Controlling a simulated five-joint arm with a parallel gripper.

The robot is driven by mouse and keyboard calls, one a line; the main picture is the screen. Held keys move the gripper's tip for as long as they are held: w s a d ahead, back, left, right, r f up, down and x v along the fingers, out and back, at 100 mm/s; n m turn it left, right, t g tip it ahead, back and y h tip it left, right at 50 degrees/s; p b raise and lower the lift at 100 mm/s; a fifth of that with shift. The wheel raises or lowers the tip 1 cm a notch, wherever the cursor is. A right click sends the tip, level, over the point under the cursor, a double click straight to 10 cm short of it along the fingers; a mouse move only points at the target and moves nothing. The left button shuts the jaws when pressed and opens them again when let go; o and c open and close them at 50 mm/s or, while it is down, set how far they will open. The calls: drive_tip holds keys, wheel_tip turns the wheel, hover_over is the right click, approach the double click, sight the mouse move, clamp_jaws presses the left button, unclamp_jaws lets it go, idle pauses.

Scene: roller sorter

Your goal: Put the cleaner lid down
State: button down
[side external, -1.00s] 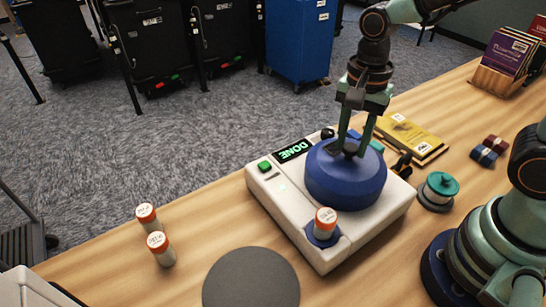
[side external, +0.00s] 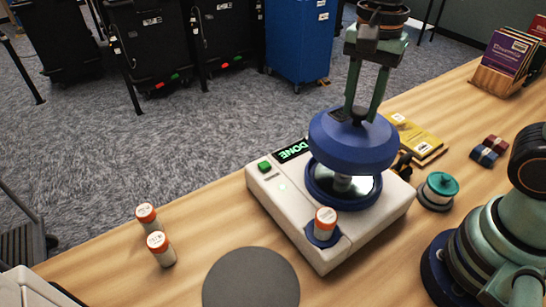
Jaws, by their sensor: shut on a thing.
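The blue domed cleaner lid (side external: 352,142) hangs just above the white cleaner (side external: 285,212), clear of its round well. My gripper (side external: 358,115) is shut on the dark knob at the top of the lid. Below the lid, a blue ring and a shiny disc (side external: 366,186) with a pale hub show in the cleaner. The lid hides the back part of the well. The cleaner's display (side external: 292,151) reads DONE in green, beside a green button (side external: 264,166). A grey round mat (side external: 251,283) lies bare on the table in front of the cleaner.
An orange-capped bottle (side external: 325,223) stands in a blue holder on the cleaner's front corner. Two similar bottles (side external: 159,247) stand at the left. A teal-topped spool (side external: 439,189), a yellow book (side external: 414,139) and small blocks (side external: 487,151) lie to the right.

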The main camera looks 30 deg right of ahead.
sight(360, 109)
wheel_tip(360, 109, up, 11)
drive_tip(key=s+a+f+n, duration=0.2)
drive_tip(key=a+f+n, duration=0.1)
drive_tip(key=a, duration=0.6)
drive_tip(key=s+a+f+n, duration=0.2)
drive_tip(key=a+f+n, duration=0.1)
drive_tip(key=a, duration=0.6)
drive_tip(key=s+a+f+n, duration=0.2)
drive_tip(key=a+n, duration=0.1)
drive_tip(key=a, duration=0.6)
drive_tip(key=f, duration=1.9)
drive_tip(key=shift+w+d+f, duration=0.1)
drive_tip(key=shift+d+f, duration=0.1)
drive_tip(key=shift+f, duration=0.2)
drive_tip(key=shift+f, duration=0.15)
drive_tip(key=c, duration=0.5)
unclamp_jaws()
